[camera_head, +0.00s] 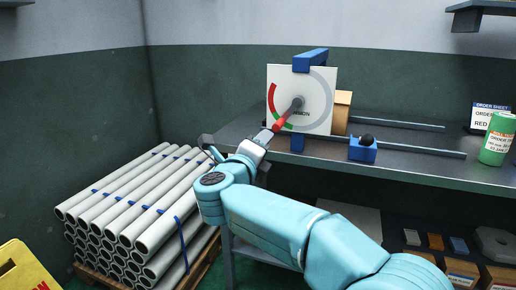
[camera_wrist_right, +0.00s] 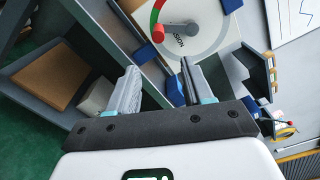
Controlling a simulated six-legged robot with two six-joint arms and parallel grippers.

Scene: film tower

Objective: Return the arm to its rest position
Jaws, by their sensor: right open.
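My right arm (camera_head: 285,225) reaches up from the lower right in the head view. Its gripper (camera_head: 264,138) is by the bench's left front part, close to a white dial (camera_head: 318,82) with a red and green arc and a red-handled pointer (camera_head: 281,124). In the right wrist view the gripper (camera_wrist_right: 159,72) is open, with nothing between its fingers. The red pointer (camera_wrist_right: 162,32) lies beyond the fingertips there; whether anything touches it I cannot tell. My left gripper is not in view.
The dark bench (camera_head: 430,168) holds a blue block with a black knob (camera_head: 362,149), metal rails and a green canister (camera_head: 497,138). White pipes (camera_head: 130,205) are stacked on a pallet at left. A yellow sign (camera_head: 25,268) stands at lower left. Shelf boxes (camera_head: 461,272) sit below the bench.

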